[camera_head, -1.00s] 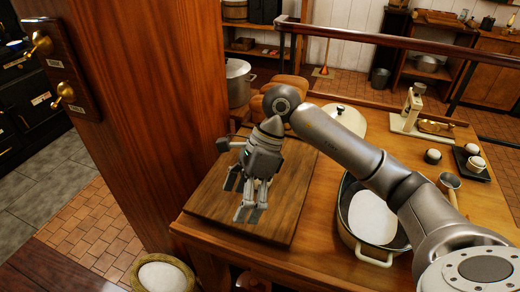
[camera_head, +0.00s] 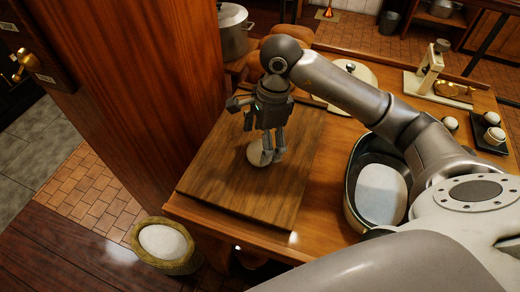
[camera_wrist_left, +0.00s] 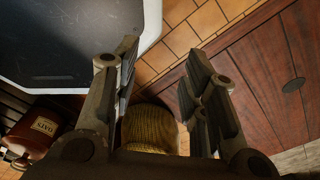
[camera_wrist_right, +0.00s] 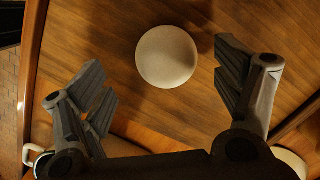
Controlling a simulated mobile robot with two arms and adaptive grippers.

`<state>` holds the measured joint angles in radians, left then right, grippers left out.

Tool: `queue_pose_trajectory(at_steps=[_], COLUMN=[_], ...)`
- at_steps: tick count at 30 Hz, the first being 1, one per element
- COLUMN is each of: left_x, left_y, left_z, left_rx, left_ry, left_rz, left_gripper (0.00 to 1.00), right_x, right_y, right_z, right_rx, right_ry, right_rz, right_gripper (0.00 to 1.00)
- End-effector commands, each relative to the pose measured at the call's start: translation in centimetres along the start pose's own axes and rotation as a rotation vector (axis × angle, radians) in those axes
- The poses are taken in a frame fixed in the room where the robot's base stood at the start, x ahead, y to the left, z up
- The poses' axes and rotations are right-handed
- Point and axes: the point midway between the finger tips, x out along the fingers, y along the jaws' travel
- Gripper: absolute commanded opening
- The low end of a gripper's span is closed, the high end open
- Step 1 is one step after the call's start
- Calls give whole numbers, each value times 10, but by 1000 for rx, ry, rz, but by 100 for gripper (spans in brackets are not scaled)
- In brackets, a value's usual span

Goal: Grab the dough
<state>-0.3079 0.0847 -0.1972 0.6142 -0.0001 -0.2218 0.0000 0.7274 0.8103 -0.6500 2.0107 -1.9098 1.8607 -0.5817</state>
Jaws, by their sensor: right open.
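The dough (camera_head: 258,153) is a pale round ball on the wooden board (camera_head: 225,192) at the left end of the table. In the right wrist view the dough (camera_wrist_right: 167,57) lies whole on the brown wood, ahead of and between the spread fingers. My right gripper (camera_head: 268,158) is open and points down over the board, its fingers partly in front of the dough. In its wrist view the fingers (camera_wrist_right: 165,85) do not touch the dough. My left gripper (camera_wrist_left: 160,80) shows in its own wrist view, its fingers apart with nothing between the tips.
An oval pot (camera_head: 352,203) with pale contents stands right of the board. A woven basket or sack (camera_head: 188,264) with white contents stands on the floor. A wooden pillar (camera_head: 160,110) rises left of the board. A scale (camera_head: 428,70) stands at the back right.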

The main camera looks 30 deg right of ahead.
Motion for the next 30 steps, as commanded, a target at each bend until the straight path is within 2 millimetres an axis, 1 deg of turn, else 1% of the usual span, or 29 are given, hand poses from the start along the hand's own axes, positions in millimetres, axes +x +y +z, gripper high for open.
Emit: queue_pose_trajectory(at_steps=[1,3,6,9,12,19,20,30], left_x=[-4,-10,-16,-18,-19,-18,-18,-18], left_y=[0,0,1,3,4,6,6,5], left_z=[-9,-18,-26,-25,-21,-10,-10,-10], left_rx=[0,-1,-2,-1,0,1,1,1], left_ry=[12,26,38,36,30,13,12,12], left_rz=[0,0,2,4,5,7,7,7], left_gripper=[40,40,40,40,40,40,40,40], right_x=[4,12,25,39,46,48,48,48], right_y=[0,-2,-5,-5,-6,-6,-6,-6], right_z=[0,-2,-4,-4,-4,-4,-4,-4], right_rx=[2,2,2,1,0,0,0,0], right_ry=[-1,0,0,-2,-2,-1,-1,-1], right_rz=[4,6,7,5,2,0,0,0], right_gripper=[86,86,86,86,86,86,85,41])
